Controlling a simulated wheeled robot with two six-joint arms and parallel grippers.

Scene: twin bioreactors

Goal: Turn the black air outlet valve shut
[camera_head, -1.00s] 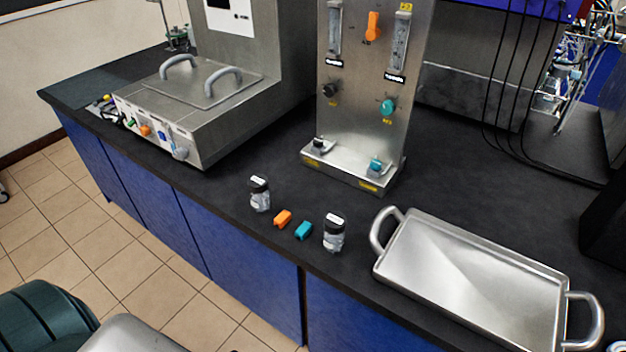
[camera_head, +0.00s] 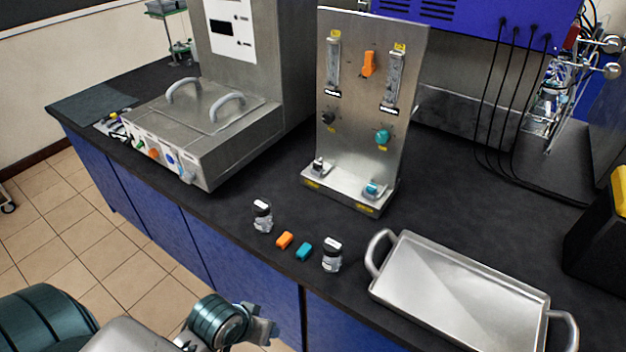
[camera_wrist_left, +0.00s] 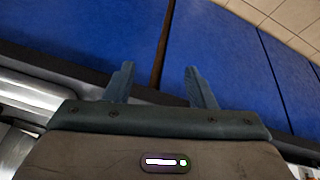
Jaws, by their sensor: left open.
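The steel panel (camera_head: 350,60) stands upright on the bench. A black knob (camera_head: 327,118) sits at its middle left, and a black-topped fitting (camera_head: 319,165) is on the left of its foot. Labels are too small to tell which is the air outlet valve. My left arm comes in at the bottom left of the head view, its gripper (camera_head: 263,328) low in front of the bench, well away from the panel. In the left wrist view, the gripper (camera_wrist_left: 160,84) has its two fingers apart with nothing between them. My right gripper is out of view.
An orange knob (camera_head: 368,63), a teal knob (camera_head: 382,136) and a teal fitting (camera_head: 373,189) share the panel. Two jars (camera_head: 262,216) (camera_head: 332,254), an orange block (camera_head: 285,240) and a teal block (camera_head: 304,251) stand near the front edge. A steel tray (camera_head: 455,290) is right.

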